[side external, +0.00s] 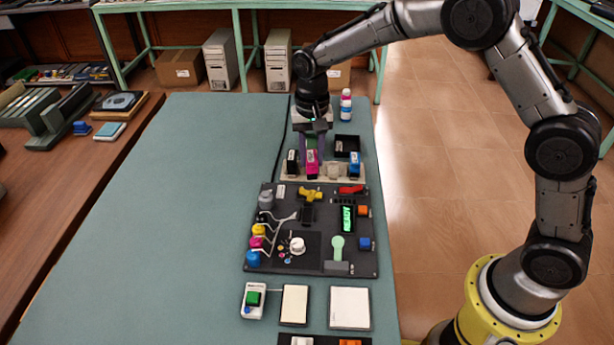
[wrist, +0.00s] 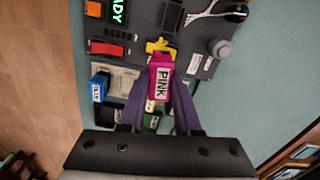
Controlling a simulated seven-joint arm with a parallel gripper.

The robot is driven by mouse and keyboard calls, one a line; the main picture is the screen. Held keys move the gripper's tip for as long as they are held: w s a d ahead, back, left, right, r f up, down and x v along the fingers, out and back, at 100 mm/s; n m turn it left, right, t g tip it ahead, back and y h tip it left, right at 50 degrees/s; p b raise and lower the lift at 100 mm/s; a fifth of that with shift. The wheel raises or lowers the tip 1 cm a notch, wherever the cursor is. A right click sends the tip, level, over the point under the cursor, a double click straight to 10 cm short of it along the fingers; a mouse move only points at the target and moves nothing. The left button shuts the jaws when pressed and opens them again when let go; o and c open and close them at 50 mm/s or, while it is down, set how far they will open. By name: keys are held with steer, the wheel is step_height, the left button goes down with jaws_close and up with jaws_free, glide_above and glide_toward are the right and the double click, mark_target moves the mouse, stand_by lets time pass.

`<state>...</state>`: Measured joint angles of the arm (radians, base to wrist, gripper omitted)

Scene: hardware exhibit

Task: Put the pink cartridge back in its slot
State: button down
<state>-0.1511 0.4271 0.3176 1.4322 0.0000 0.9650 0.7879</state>
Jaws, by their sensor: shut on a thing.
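The pink cartridge (side external: 312,168), labelled PINK in the wrist view (wrist: 161,82), is between the purple fingers of my gripper (side external: 313,150), which are shut on it. The fingers also show in the wrist view (wrist: 160,98). The cartridge is upright at the pale cartridge rack (side external: 285,176), between a black cartridge (side external: 292,162) and a pale, empty-looking place. I cannot tell whether it is fully seated or slightly above its slot. A blue cartridge (side external: 355,163) stands at the rack's right end and shows at left in the wrist view (wrist: 99,88).
A dark panel (side external: 283,258) with a yellow part (side external: 310,194), a red part (side external: 351,189) and a lit READY display (side external: 347,219) lies in front of the rack. The table's left side is clear.

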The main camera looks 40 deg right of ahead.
steer(key=w+d+m, duration=0.2)
steer(key=w+d, duration=0.1)
steer(key=d, duration=0.8)
steer(key=shift+a+f, duration=0.15)
steer(key=shift+f, duration=3.3)
steer(key=shift+f, duration=0.65)
steer(key=shift+c, duration=0.7)
jaws_free()
step_height(320, 180, up, 8)
steer(key=shift+f, duration=0.25)
